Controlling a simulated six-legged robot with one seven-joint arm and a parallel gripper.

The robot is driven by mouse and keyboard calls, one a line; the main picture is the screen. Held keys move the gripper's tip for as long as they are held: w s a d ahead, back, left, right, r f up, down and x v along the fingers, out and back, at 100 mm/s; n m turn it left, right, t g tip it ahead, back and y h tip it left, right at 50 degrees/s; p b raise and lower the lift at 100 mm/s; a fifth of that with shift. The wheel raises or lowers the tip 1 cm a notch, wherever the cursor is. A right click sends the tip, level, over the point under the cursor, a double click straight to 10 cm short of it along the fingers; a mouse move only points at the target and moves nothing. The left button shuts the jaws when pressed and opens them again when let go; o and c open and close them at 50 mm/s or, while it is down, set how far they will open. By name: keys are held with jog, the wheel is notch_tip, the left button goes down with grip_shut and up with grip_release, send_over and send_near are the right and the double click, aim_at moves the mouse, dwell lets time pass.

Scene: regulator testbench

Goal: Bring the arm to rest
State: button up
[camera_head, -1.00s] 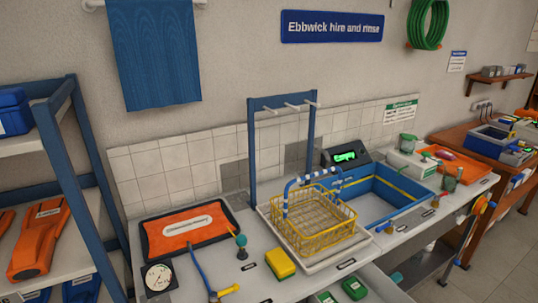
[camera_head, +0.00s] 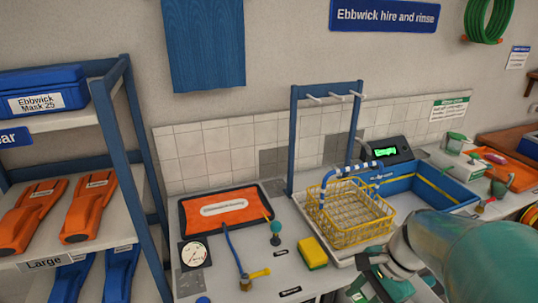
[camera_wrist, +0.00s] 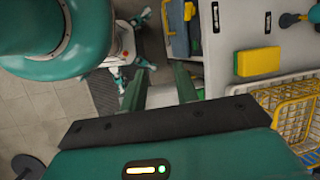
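My arm (camera_head: 455,255), with teal and pale grey links, enters the head view at the lower right, in front of the bench. It hides part of the bench front and the area below it. In the wrist view my gripper (camera_wrist: 160,85) shows two dark green fingers spread apart with a gap between them. I see nothing held between them. Beyond the fingers are the bench edge, the floor and part of my own body.
The bench carries a yellow wire basket (camera_head: 348,212), a blue sink (camera_head: 430,190), a yellow-green sponge (camera_head: 313,252), an orange-topped tray (camera_head: 225,210) and a gauge (camera_head: 194,254). A blue-framed shelf (camera_head: 135,150) stands at left. Floor (camera_wrist: 35,110) shows in the wrist view.

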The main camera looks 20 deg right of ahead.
jog(key=a+r+n+t+h, duration=0.4)
jog(key=a+r+n, duration=0.6)
jog(key=a+n, duration=0.3)
jog(key=n, duration=0.3)
jog(key=shift+w, duration=0.25)
